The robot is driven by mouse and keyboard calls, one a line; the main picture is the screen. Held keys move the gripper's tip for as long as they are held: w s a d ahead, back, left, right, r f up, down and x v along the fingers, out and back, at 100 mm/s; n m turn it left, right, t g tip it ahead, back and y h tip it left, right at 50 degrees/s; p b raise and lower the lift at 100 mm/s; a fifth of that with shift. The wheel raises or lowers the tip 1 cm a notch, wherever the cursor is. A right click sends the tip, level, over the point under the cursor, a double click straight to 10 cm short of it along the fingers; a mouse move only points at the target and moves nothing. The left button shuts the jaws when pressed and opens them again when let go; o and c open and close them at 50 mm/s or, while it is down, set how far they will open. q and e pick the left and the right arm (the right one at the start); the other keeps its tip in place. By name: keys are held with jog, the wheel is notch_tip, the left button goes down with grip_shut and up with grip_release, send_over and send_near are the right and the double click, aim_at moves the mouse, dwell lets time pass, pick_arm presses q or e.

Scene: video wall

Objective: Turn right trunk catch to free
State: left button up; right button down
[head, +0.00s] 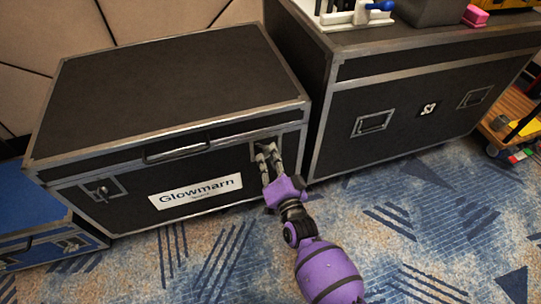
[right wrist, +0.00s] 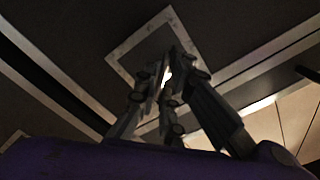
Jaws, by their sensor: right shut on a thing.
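The black trunk (head: 170,85) with metal edges and a white "Glowmarn" label (head: 195,191) stands on the carpet at the left in the head view, its lid down. Its right catch sits in a square metal plate, which shows in the right wrist view (right wrist: 125,55). My right gripper (head: 266,150) is at this catch, its fingers closed around the small part in the middle of the plate. The fingers hide most of the catch, so its turn angle cannot be told. The left catch (head: 102,191) is in plain view. My left gripper is not in view.
A second black case (head: 400,100) stands close on the right, with items on top. A blue case (head: 40,235) is at the lower left. A wooden cart (head: 510,115) is at the far right. The patterned carpet (head: 430,215) in front is clear.

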jog(key=n, duration=0.2)
jog(key=r+n+p, duration=0.1)
jog(key=n, duration=0.1)
jog(key=shift+w+a+n, duration=0.15)
jog(key=shift+a+n, duration=0.05)
jog(key=shift+n, duration=0.1)
jog(key=n+p, duration=0.1)
jog(key=n, duration=0.3)
jog(key=shift+a+f+n, duration=0.1)
jog(key=shift+n, duration=0.3)
jog(key=c, duration=1.9)
grip_release()
jog(key=shift+f, duration=0.1)
jog(key=shift+c, duration=0.2)
jog(key=shift+s+d+f, duration=0.15)
jog(key=shift+s+d, duration=0.05)
jog(key=shift+s, duration=0.25)
jog(key=v, duration=1.1)
jog(key=shift+s, duration=0.1)
